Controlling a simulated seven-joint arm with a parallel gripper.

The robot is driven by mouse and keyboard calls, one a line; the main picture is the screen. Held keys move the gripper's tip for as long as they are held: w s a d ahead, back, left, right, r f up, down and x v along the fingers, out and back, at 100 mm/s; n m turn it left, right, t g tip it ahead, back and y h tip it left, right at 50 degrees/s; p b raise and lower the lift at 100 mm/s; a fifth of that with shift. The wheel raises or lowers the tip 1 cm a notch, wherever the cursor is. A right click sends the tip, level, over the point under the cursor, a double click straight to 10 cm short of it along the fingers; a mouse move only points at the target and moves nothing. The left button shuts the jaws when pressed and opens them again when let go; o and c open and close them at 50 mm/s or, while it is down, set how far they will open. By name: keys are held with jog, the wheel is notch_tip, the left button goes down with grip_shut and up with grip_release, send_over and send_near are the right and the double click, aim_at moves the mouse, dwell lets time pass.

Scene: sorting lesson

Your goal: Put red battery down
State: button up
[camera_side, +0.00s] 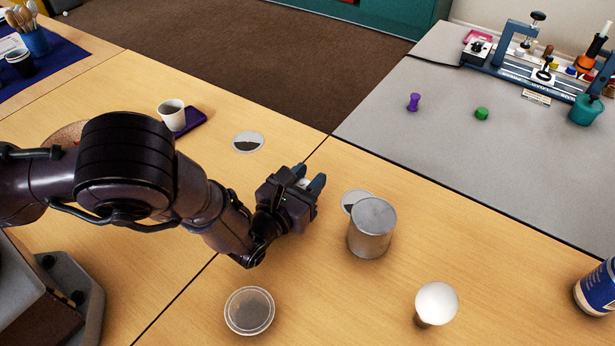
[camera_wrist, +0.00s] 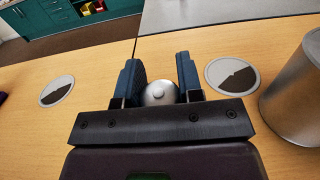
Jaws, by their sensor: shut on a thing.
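My gripper (camera_side: 308,179) is above the wooden table, near the seam at the table's middle. In the wrist view its two blue fingers (camera_wrist: 157,68) are shut on a round, silver-grey end with a small raised nub, which looks like the end of the battery (camera_wrist: 159,94). In the side view only a small pale bit of it (camera_side: 304,183) shows between the fingers.
A metal can (camera_side: 371,232) stands right of my gripper, with a two-tone disc (camera_side: 351,198) behind it. Another disc (camera_side: 248,142) lies behind left. A clear round dish (camera_side: 249,311) and white bulb (camera_side: 436,300) are in front. A white cup (camera_side: 171,116) stands far left.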

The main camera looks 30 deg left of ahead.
jog(key=o, duration=0.5)
jog(key=shift+f, duration=0.2)
jog(key=o, duration=0.5)
jog(key=shift+c, duration=0.2)
